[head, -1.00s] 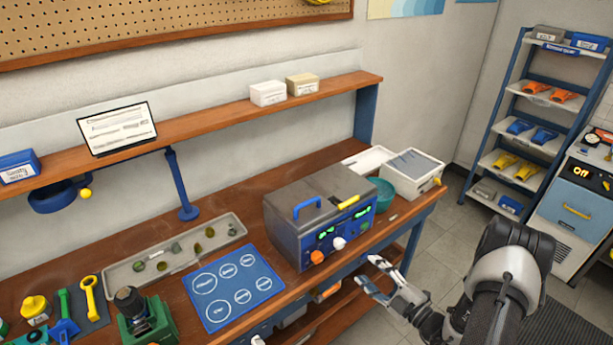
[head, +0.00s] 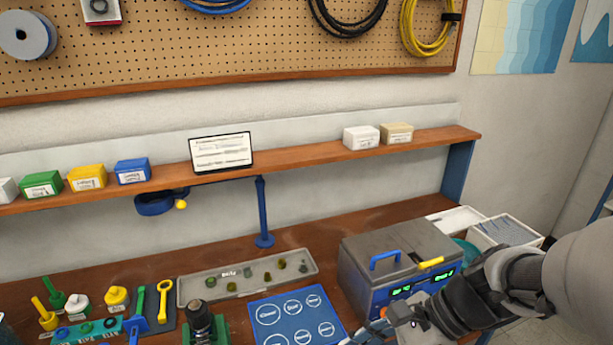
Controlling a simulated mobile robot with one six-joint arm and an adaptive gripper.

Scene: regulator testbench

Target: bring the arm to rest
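My arm (head: 500,285) reaches in from the right edge of the head view and crosses in front of the grey and blue test unit (head: 400,252). My gripper (head: 366,328) is at the bottom edge, between the test unit and the blue mat (head: 290,318) in the picture. Its fingers look spread apart, with nothing seen between them, though the frame edge cuts off part of it. The arm hides the lower right of the test unit. I cannot tell whether the gripper touches anything.
The wooden bench (head: 310,235) holds a grey parts tray (head: 200,288), a green fixture (head: 205,330) and tools at the left. A shelf (head: 290,165) with small boxes and a tablet (head: 221,152) runs above. An open white box (head: 505,232) stands behind the arm.

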